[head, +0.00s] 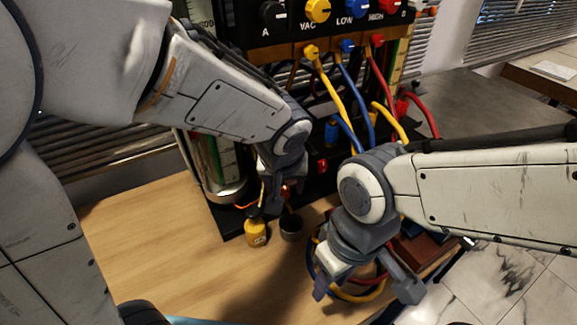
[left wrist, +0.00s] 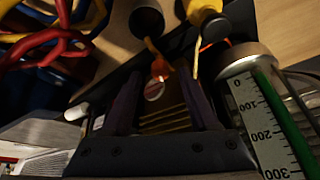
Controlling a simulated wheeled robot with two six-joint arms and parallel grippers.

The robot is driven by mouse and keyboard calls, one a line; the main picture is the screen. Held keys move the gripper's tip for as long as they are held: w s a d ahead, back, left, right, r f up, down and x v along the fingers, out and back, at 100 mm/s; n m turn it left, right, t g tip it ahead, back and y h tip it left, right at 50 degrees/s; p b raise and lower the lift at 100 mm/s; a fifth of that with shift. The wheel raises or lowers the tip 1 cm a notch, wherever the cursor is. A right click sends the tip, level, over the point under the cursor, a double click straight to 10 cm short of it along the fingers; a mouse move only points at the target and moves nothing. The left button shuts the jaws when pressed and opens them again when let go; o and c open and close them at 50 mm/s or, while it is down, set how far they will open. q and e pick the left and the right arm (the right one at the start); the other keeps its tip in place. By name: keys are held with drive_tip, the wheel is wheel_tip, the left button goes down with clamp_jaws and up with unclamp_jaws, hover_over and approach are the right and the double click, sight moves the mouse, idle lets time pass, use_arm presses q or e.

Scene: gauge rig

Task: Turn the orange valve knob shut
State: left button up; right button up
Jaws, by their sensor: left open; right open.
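A small orange-red piece, which looks like the orange valve knob (left wrist: 160,68), shows beyond and between the fingers of my left gripper (left wrist: 160,98) in the left wrist view. In the head view my left gripper (head: 275,198) points down at the lower front of the rig, beside the glass cylinder (head: 219,160). Its fingers are open, and I cannot tell whether they touch the knob. In the head view the knob is mostly hidden by the gripper. My right gripper (head: 365,285) is open and empty, above the hoses at the right front.
The gauge panel (head: 330,30) has several coloured knobs. Yellow, blue and red hoses (head: 372,110) hang below it. The wooden table (head: 150,240) is clear at left.

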use_arm(q)
drive_tip(key=shift+w+f, duration=0.2)
drive_tip(key=shift+f, duration=0.4)
clamp_jaws()
drive_tip(key=shift+r, duration=0.1)
